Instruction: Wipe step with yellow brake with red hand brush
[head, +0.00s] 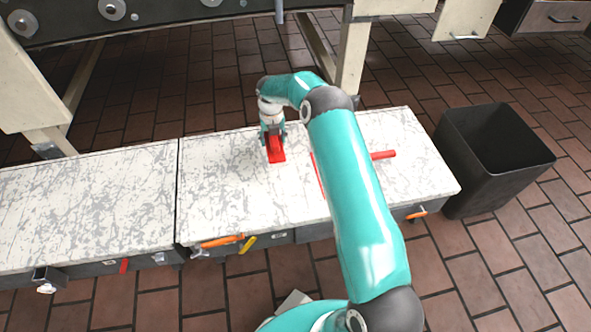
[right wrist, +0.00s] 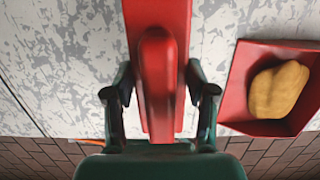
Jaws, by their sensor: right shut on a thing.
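My right gripper (head: 271,134) is shut on the handle of the red hand brush (head: 276,154). In the right wrist view the red brush (right wrist: 160,85) lies lengthwise between the two fingers. The brush is over the step with the yellow brake (head: 225,200), right of the gap between the two steps; I cannot tell whether it touches the top. The yellow brake (head: 248,244) is on this step's front edge, beside an orange lever (head: 222,241). The step's top is white with grey mottling. My left gripper is not in view.
A red dustpan (right wrist: 238,90) holds a yellow-brown lump (right wrist: 278,90); in the head view my arm mostly hides it, but its handle (head: 384,154) shows. Another step (head: 80,210) with a red brake (head: 124,266) adjoins left. A black bin (head: 470,160) stands right.

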